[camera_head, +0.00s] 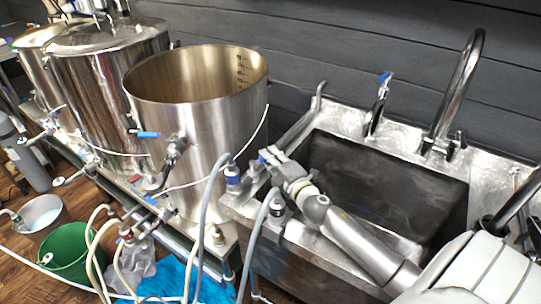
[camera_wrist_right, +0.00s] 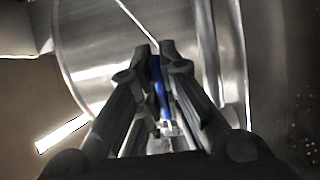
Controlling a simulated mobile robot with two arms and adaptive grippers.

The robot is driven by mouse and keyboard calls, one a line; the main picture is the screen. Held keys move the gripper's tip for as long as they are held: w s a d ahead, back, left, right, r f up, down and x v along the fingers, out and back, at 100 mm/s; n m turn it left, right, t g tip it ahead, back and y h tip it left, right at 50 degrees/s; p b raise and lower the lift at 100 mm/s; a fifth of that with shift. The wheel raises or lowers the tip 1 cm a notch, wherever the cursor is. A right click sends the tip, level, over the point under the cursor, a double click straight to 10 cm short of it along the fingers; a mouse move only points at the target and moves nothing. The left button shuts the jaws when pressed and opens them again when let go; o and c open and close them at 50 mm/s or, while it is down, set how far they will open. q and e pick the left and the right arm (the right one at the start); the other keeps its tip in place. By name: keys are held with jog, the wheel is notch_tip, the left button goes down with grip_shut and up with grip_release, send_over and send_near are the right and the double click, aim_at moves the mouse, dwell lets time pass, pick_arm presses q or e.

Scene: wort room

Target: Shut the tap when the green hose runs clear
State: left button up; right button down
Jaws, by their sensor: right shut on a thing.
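My right gripper (camera_head: 268,157) reaches in from the lower right across the sink, its fingertips beside the open steel kettle (camera_head: 190,120). In the right wrist view the gripper (camera_wrist_right: 157,50) is shut on a narrow blue handle (camera_wrist_right: 157,80), which I take to be the tap's; bright metal shows below it. In the head view the fingers mostly hide this handle. Grey hoses (camera_head: 207,205) hang in front of the kettle and sink. I cannot make out a green hose or any liquid running. My left gripper is not in view.
The steel sink (camera_head: 400,158) has a tall curved faucet (camera_head: 462,90) and a small blue-topped tap (camera_head: 382,95). A blue-handled valve (camera_head: 147,134) is on the kettle. A green bucket (camera_head: 68,252) and a blue cloth (camera_head: 205,288) are at lower left, among pale hoses.

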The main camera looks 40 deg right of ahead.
jog(key=c, duration=1.6)
grip_release()
jog(key=s+a, duration=0.1)
jog(key=s, duration=1.1)
